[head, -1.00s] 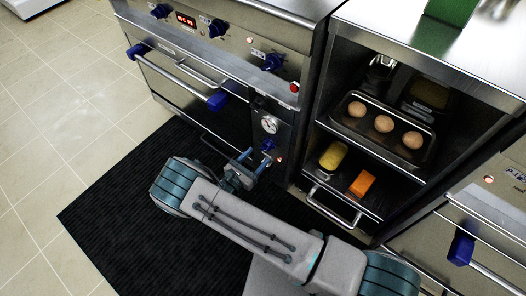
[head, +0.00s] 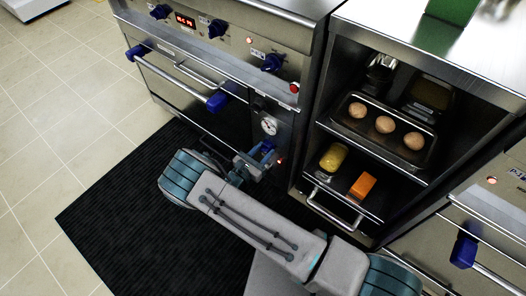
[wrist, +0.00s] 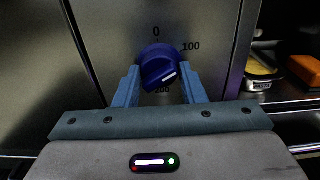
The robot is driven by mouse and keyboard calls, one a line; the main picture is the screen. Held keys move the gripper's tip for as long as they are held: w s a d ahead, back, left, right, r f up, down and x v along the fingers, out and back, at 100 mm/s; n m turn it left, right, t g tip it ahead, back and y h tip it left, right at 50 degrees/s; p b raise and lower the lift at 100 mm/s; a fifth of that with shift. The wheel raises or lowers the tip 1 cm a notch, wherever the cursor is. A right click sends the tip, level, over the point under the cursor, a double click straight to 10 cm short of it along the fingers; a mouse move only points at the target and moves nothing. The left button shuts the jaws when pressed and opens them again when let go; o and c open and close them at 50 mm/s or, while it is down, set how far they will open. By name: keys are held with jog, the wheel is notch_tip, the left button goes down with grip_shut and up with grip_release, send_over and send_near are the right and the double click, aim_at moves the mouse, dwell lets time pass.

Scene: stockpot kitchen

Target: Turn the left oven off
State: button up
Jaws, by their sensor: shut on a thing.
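The left oven (head: 215,60) has a side panel with a round gauge above a blue knob (head: 267,147). In the wrist view the blue knob (wrist: 158,66) is on a dial marked 0 at the top, 100 at the upper right and 200 at the bottom. Its white mark points to the lower right, between 100 and 200. My gripper (head: 260,157) is at this knob. In the wrist view my gripper (wrist: 159,80) has one finger on each side of the knob and is shut on it.
The gauge (head: 269,125) is just above the knob, and a small red light (head: 280,161) glows beside it. To the right is an open cabinet with a tray of eggs (head: 351,125), a yellow item (head: 333,157) and an orange item (head: 363,185). A black mat (head: 110,215) covers the floor.

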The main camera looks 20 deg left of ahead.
jog(key=shift+n, duration=0.3)
jog(key=n+p, duration=0.1)
jog(key=n, duration=1)
jog(key=shift+n, duration=0.3)
dwell(0.5)
jog(key=o, duration=1)
jog(key=shift+s, duration=0.15)
jog(key=p+v, duration=0.2)
jog(key=v, duration=1.1)
jog(key=shift+s, duration=0.3)
